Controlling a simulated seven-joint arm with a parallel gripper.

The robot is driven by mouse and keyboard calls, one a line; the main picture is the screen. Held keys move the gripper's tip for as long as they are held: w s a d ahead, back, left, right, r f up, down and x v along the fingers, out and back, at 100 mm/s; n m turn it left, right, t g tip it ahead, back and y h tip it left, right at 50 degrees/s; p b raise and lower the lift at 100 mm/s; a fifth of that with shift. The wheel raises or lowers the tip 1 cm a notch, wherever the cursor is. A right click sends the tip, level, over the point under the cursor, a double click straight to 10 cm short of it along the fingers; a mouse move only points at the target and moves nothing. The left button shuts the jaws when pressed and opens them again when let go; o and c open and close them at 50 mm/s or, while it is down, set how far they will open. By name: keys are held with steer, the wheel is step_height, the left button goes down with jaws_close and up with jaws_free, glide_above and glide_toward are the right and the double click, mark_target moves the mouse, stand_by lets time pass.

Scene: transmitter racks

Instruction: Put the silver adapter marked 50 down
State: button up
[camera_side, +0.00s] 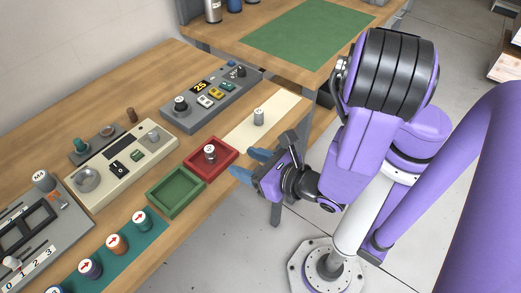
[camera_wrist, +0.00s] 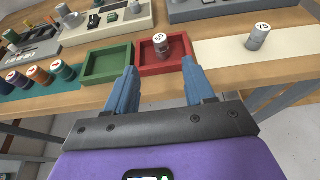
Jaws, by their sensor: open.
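The silver adapter marked 50 (camera_side: 210,154) stands upright inside the red tray (camera_side: 233,152). In the wrist view the adapter (camera_wrist: 161,47) stands near the back of the red tray (camera_wrist: 150,68), its white top label readable. My gripper (camera_side: 250,165) is open and empty beside the tray's front right side. In the wrist view its blue fingers (camera_wrist: 159,66) are spread apart, with the adapter beyond their tips and apart from them.
A silver adapter marked 75 (camera_wrist: 258,37) stands on the cream mat (camera_wrist: 223,48). An empty green tray (camera_side: 175,191) adjoins the red one. Several capped adapters stand on the teal mat (camera_side: 125,244). Grey and beige control panels (camera_side: 118,165) lie behind the trays.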

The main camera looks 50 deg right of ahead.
steer(key=s+d+r+m+g+h, duration=0.1)
steer(key=d+r+m+g+h, duration=0.25)
steer(key=d+m, duration=0.35)
steer(key=d+r+m+g+h, duration=0.2)
steer(key=d+m+g+h, duration=0.15)
steer(key=d+m, duration=0.35)
steer(key=s+d+r+m+g+y, duration=0.2)
steer(key=s+r+m+g+y, duration=0.4)
steer(key=s+m+y, duration=0.1)
steer(key=shift+s+d+r+m+g, duration=0.15)
steer(key=shift+s+d+m+g, duration=0.2)
steer(key=shift+s+m, duration=0.65)
steer(key=shift+w, duration=0.25)
